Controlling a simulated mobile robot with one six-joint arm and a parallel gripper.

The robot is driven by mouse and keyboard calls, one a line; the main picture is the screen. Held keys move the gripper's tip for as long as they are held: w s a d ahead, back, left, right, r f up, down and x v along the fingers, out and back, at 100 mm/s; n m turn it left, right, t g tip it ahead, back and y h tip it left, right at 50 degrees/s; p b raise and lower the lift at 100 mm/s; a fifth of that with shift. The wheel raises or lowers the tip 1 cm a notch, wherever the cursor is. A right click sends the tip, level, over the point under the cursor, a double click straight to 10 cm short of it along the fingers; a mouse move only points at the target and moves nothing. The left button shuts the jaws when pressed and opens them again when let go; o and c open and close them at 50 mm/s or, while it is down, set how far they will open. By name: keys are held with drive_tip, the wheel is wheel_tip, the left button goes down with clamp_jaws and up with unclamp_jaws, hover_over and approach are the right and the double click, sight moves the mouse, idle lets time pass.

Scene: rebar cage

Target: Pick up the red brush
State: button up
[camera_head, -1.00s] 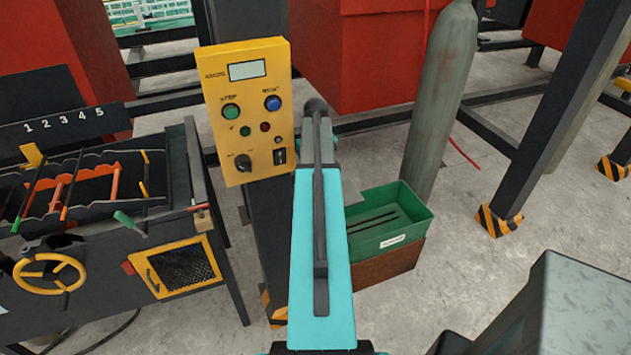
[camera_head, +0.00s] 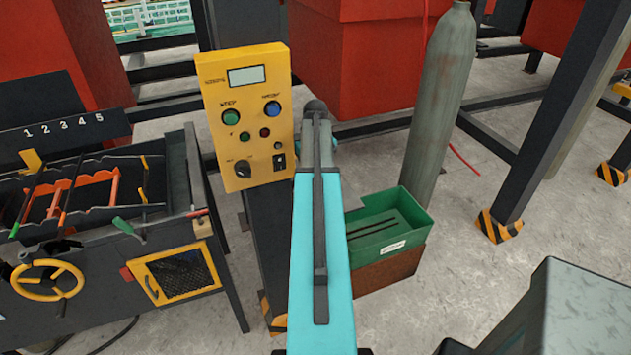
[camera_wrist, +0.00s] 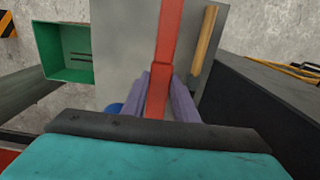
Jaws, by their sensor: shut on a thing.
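The red brush (camera_wrist: 168,42) shows in the wrist view as a long red bar running from the top edge down between my fingers. My gripper (camera_wrist: 158,84) has its two purple fingers on either side of the bar and is shut on it. The brush's far end runs out of the picture, and I cannot make out any bristles. In the head view my turquoise arm hides the gripper, and I cannot pick out the brush there.
A wooden-handled tool (camera_wrist: 205,38) lies right of the brush on a grey surface (camera_wrist: 122,50). A green bin (camera_head: 408,207) stands right of my arm. A yellow control panel (camera_head: 247,115) stands left, beside a dark machine (camera_head: 95,270). A grey cylinder (camera_head: 438,100) stands behind the bin.

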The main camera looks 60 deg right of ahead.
wheel_tip(320, 180, up, 9)
drive_tip(key=b, duration=0.2)
drive_tip(key=shift+f, duration=0.15)
idle(0.7)
